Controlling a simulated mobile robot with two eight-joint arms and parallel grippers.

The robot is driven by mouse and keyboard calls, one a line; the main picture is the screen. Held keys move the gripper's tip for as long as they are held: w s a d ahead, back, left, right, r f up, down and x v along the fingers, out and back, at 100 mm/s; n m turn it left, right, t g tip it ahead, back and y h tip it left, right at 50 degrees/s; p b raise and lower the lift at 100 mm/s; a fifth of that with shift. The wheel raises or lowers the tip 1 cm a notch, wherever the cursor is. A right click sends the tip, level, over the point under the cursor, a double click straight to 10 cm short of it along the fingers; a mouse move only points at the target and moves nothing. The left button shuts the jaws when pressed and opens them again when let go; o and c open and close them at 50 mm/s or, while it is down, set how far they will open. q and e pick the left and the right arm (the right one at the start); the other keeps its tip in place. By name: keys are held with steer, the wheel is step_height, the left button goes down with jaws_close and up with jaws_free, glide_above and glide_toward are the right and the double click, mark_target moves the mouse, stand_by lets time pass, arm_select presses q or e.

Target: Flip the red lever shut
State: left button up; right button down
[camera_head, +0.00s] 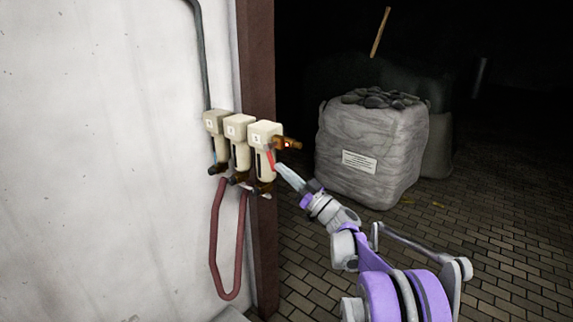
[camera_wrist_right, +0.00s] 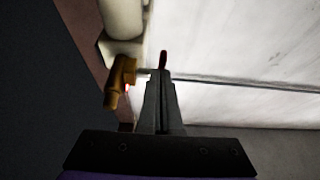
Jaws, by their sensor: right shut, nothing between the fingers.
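The red lever (camera_head: 271,159) is a small red handle on the front side of the rightmost of three cream-coloured units (camera_head: 264,137) on the wall. It points down at a slant in the head view. My right gripper (camera_head: 279,168) is shut and empty, with its tips right at the lever's lower end; I cannot tell whether they touch. In the right wrist view the red lever (camera_wrist_right: 163,59) shows just beyond the shut fingertips (camera_wrist_right: 161,76). A brass-coloured fitting (camera_head: 287,144) sticks out to the right of the unit, and also shows in the wrist view (camera_wrist_right: 121,80). My left gripper is not in view.
A dark red hose (camera_head: 216,250) loops below the units. A brown post (camera_head: 262,60) stands directly behind them. A large grey sack topped with dark stones (camera_head: 372,150) stands on the brick-patterned floor at the right. Floor between post and sack is clear.

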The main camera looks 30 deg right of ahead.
steer(key=shift+w+a+f, duration=0.25)
steer(key=shift+w+f, duration=0.3)
steer(key=shift+w, duration=0.05)
steer(key=shift+w+a+f, duration=0.2)
steer(key=shift+w+f, duration=0.3)
steer(key=shift+w, duration=0.05)
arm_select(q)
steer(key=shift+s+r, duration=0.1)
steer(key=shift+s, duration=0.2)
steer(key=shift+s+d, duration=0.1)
arm_select(e)
steer(key=shift+w+a, duration=0.15)
steer(key=shift+w, duration=0.05)
steer(key=shift+s, duration=0.15)
